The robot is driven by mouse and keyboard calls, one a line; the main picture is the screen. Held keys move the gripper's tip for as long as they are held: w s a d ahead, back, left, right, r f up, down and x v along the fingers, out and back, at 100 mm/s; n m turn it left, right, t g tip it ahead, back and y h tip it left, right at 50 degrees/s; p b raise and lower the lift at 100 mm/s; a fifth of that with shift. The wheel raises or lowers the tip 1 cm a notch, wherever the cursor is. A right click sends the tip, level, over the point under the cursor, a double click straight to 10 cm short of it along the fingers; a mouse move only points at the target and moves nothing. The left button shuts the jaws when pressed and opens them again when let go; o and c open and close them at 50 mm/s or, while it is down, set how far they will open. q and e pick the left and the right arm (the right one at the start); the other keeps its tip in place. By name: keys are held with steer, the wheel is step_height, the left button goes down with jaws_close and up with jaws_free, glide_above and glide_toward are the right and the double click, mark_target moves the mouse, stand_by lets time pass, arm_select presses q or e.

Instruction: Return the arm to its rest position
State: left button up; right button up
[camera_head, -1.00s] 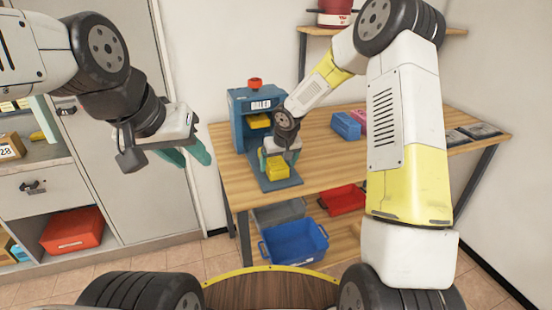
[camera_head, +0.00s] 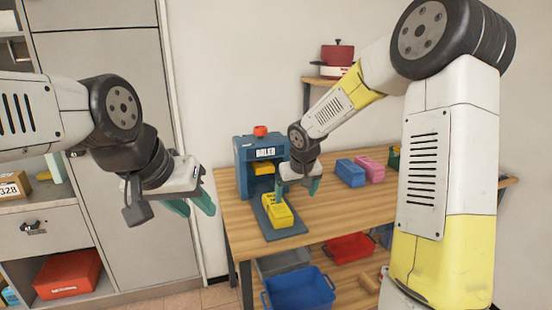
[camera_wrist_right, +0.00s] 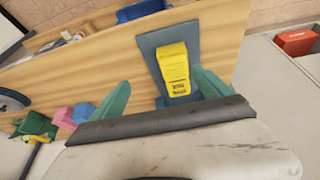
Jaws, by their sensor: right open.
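My right gripper (camera_head: 300,184) is open and empty. It hangs over the table just right of the blue baler (camera_head: 246,160). A yellow block (camera_head: 277,211) lies on the baler's grey-blue base plate, apart from the fingers. In the right wrist view the yellow block (camera_wrist_right: 174,66) sits beyond the green fingertips (camera_wrist_right: 160,95) on the plate. Another yellow piece is inside the baler's opening (camera_head: 262,168). My left gripper (camera_head: 190,206) is at the left, away from the table, with its green fingers apart and nothing between them.
The wooden table (camera_head: 330,215) holds a blue block (camera_head: 350,173) and a pink block (camera_head: 371,170) right of the baler. Blue (camera_head: 298,291) and red bins (camera_head: 350,247) stand below. A grey cabinet (camera_head: 115,130) is at the left. A shelf with a red pot (camera_head: 337,55) hangs behind.

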steer(key=s+d+r+m, duration=0.1)
steer(key=s+d+r, duration=0.5)
steer(key=s+r, duration=0.6)
steer(key=s+d+r+m+t+y, duration=0.1)
steer(key=s+r, duration=0.1)
steer(key=s, duration=1.4)
steer(key=shift+s+d+r+t+y, duration=0.15)
steer(key=shift+r+t+y, duration=0.15)
steer(key=shift+r, duration=0.05)
